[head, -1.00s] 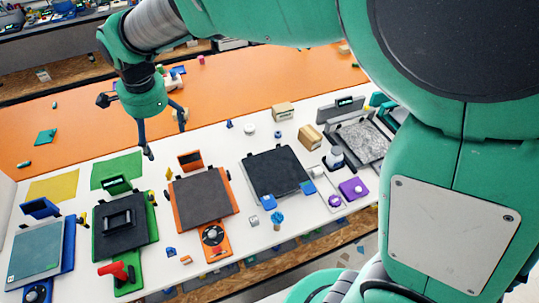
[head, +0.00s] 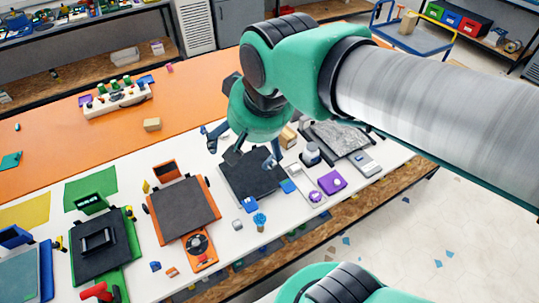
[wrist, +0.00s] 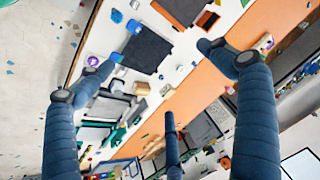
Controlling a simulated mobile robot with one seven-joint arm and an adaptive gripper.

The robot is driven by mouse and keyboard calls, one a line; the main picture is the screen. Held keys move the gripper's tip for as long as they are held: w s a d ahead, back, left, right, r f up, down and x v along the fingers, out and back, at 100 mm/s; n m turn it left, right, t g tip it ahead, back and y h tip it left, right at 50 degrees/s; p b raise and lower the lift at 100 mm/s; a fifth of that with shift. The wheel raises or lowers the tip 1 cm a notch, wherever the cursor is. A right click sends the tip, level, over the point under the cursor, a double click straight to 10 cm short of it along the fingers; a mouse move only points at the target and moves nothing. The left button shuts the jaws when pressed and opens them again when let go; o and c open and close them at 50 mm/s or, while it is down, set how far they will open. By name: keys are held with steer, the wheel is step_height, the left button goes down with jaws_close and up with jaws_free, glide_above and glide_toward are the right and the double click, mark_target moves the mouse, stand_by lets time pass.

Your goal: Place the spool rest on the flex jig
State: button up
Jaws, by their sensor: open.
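My gripper (head: 241,150) is open and empty, above the black machine with a dark square bed (head: 252,178) in the head view. In the wrist view its spread fingers (wrist: 155,62) frame the white table, and the same dark bed (wrist: 147,48) lies below them. I cannot tell for certain which piece is the spool rest or the flex jig. A black square frame (head: 98,240) lies on the green machine's bed at left. A purple block (head: 332,182) sits by a pale tray at right. Part of the black machine is hidden by my gripper.
An orange machine (head: 184,208) stands between the green and black ones. A grey machine with a mottled bed (head: 338,137) stands at right. Small blue pieces (head: 260,220) lie near the front edge. The orange strip (head: 60,140) behind has clear room.

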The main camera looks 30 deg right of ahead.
steer(key=s+d+f+n, duration=0.1)
steer(key=s+d+n, duration=0.1)
steer(key=s, duration=0.3)
steer(key=shift+s+d+f+t, duration=0.25)
steer(key=shift+s+d+t, duration=0.05)
steer(key=shift+d, duration=0.25)
